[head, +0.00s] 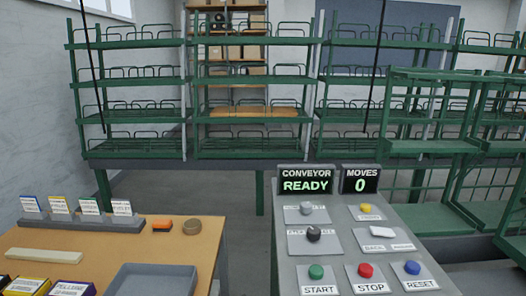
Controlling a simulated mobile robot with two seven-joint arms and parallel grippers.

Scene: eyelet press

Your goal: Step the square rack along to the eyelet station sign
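Long green wire racks (140,96) with several shelf levels stand across the back. More green racks (428,113) stand at the right; I cannot tell which is the square rack. A grey control panel (335,262) carries a "CONVEYOR READY" display (305,180) and a "MOVES 0" display (360,180). On it are a green START button (316,271), red STOP button (365,270), blue RESET button (412,267), yellow button (365,208), white button (376,231), black knob (313,233) and grey knob (305,208). No eyelet station sign is readable. Neither gripper is in view.
A wooden table (120,238) at left holds a card holder (80,223), a grey tray (152,281), an orange item (161,224) and a brown roll (192,227). Shelves with boxes (222,52) stand behind the racks. A floor gap separates table and panel.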

